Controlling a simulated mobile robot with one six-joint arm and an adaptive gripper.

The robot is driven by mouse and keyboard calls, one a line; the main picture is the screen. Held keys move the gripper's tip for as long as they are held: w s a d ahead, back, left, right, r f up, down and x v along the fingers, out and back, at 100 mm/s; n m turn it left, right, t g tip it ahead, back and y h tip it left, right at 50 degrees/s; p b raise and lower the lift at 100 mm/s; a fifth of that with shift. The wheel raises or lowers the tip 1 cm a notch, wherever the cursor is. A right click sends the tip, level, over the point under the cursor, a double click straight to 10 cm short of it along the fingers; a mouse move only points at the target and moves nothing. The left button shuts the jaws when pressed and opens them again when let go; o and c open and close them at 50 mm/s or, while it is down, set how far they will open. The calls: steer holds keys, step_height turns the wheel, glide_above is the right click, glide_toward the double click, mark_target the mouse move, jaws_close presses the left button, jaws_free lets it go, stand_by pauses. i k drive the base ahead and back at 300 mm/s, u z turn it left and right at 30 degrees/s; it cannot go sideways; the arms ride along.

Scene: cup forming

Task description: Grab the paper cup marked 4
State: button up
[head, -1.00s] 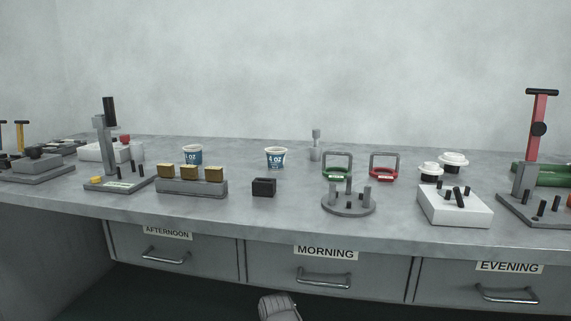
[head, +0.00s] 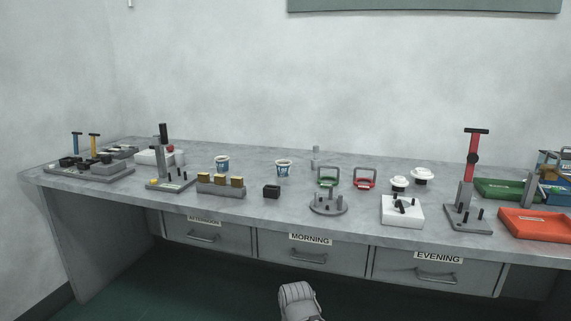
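Two white paper cups with blue printed bands stand upright on the grey bench, towards its back. The right cup (head: 284,168) stands clear in the middle; its print is too small to read now, but a second ago it read "4 OZ". The left cup (head: 222,163) stands behind a grey block with gold pieces; its print also ends in "OZ", and any number on it is unclear. A grey ribbed part of my arm shows at the bottom edge, well in front of the bench. My gripper's fingers are not in view.
The bench (head: 130,184) has labelled drawers below. The grey block with gold pieces (head: 220,190) and a small black box (head: 271,191) stand in front of the cups. Green (head: 328,181) and red (head: 365,183) handled frames are to the right, with coloured trays (head: 540,226) farther right.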

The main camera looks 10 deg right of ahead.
mark_target(283, 167)
steer(key=k, duration=1.45)
steer(key=u, duration=0.35)
steer(key=i, duration=1.7)
steer(key=z, duration=0.25)
